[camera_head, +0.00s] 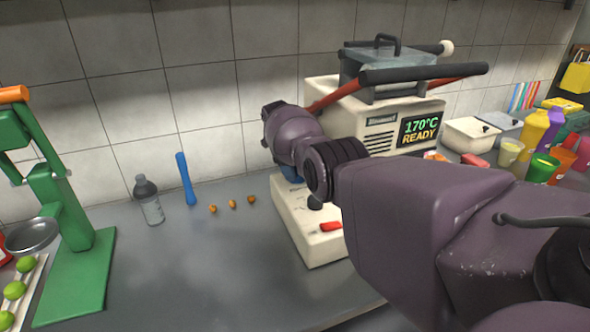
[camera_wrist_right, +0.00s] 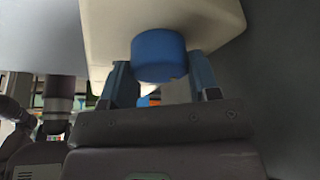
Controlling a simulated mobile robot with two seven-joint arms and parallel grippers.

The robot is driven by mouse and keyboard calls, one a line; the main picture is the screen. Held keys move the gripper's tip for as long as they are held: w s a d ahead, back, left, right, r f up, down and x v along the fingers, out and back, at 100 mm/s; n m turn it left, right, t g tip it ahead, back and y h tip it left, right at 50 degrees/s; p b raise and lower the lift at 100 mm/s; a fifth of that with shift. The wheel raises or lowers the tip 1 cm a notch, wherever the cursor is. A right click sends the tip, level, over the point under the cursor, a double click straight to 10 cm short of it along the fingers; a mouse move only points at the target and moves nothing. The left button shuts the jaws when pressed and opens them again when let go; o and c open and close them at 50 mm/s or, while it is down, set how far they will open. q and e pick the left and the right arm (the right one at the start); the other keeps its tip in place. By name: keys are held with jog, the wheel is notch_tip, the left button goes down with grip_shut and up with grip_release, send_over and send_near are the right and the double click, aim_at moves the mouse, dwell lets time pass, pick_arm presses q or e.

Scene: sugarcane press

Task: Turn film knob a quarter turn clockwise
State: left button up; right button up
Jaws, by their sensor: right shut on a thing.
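The film knob (camera_wrist_right: 160,57) is a short blue cylinder on the cream housing of the sealing machine (camera_head: 312,232). In the right wrist view it sits between the two fingers of my right gripper (camera_wrist_right: 160,72), which is shut on it. Any mark showing the knob's turn is not clear. In the head view my right wrist and forearm cover most of the gripper, with only a small blue patch showing below the wrist. The machine's display (camera_head: 420,128) reads 170°C READY. My left gripper is not in view.
A green press (camera_head: 78,255) stands at left. A grey bottle (camera_head: 149,202), a blue stick (camera_head: 186,180) and small orange-brown balls (camera_head: 232,204) are on the counter. Cups and bottles (camera_head: 532,132) crowd the right. The counter left of the machine's base is mostly clear.

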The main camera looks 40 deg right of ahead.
jog(key=o, duration=0.9)
jog(key=shift+w+a+r, duration=0.1)
jog(key=shift+w+r, duration=0.15)
jog(key=shift+r, duration=0.25)
jog(key=b+v, duration=0.2)
jog(key=v, duration=0.7)
jog(key=shift+w+r, duration=0.1)
jog(key=shift+r, duration=0.3)
